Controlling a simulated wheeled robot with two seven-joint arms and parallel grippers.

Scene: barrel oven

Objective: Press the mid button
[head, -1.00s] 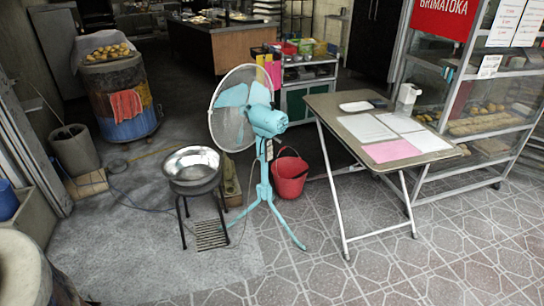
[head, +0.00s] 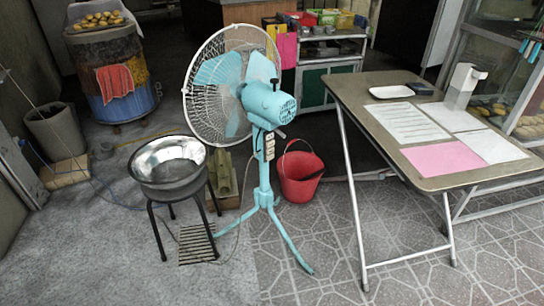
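A light-blue standing fan (head: 265,100) stands on a tripod base in the middle of the head view, its round cage facing left and away. Its pole carries a small control box with several pale buttons (head: 269,147), stacked one above another just below the motor. The buttons are small; the middle one is hard to tell apart from the others. Neither of my grippers shows in the head view.
A metal bowl (head: 168,165) sits on a black stool left of the fan. A red bucket (head: 301,178) stands behind its right side. A folding table (head: 384,140) with papers is at the right. Tiled floor (head: 330,265) in front is clear.

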